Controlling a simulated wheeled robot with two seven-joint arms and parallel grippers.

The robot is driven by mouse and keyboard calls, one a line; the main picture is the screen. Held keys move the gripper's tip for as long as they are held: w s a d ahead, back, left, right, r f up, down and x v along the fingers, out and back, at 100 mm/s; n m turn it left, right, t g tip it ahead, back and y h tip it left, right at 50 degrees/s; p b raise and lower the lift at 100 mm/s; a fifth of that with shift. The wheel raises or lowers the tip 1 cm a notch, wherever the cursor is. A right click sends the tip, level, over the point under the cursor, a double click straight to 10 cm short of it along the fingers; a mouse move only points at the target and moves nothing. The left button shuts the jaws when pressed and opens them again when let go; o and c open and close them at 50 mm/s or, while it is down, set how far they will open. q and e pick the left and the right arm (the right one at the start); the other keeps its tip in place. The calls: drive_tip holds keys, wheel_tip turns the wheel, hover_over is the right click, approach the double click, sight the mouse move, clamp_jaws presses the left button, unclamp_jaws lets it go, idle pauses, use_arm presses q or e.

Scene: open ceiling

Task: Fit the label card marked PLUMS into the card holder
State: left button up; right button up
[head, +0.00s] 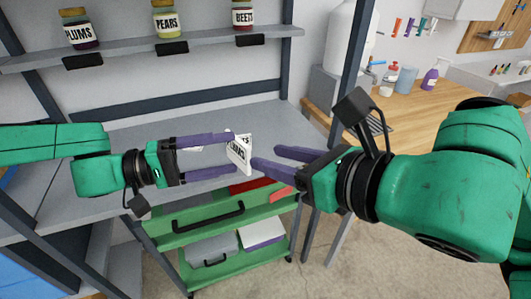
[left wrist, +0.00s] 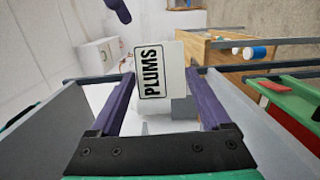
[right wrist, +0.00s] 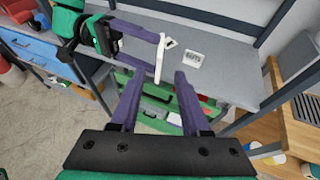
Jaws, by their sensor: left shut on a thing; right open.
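My left gripper (head: 236,153) is shut on the white PLUMS card (head: 239,154), gripping it by opposite edges above the grey bench. In the left wrist view the card (left wrist: 160,80) shows its black-framed lettering sideways. The right wrist view shows it (right wrist: 160,58) nearly edge-on. My right gripper (head: 266,157) is open and empty, its fingertips just right of the card. Black card holders hang on the shelf edge: one (head: 83,62) below the PLUMS jar (head: 79,29), one (head: 172,48) below the PEARS jar (head: 167,19), one (head: 250,40) below the BEETS jar (head: 243,14).
Another white card (right wrist: 193,60) lies on the grey bench (right wrist: 235,75) behind the held one; its lettering is hard to read. A green drawer cart (head: 190,237) stands below. A dark rack post (head: 350,70) rises right of the shelf (head: 125,48), near my right arm.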

sight(227, 145)
use_arm(q)
drive_tip(key=shift+w, duration=0.15)
use_arm(e)
drive_tip(key=x, duration=1.1)
drive_tip(key=shift+w+a+f, duration=0.2)
drive_tip(key=shift+w+a, duration=0.05)
drive_tip(key=shift+a, duration=0.05)
clamp_jaws()
use_arm(q)
drive_tip(key=o, duration=1.2)
drive_tip(key=shift+c, duration=0.2)
use_arm(e)
drive_tip(key=shift+s, duration=0.1)
use_arm(q)
drive_tip(key=shift+a, duration=0.1)
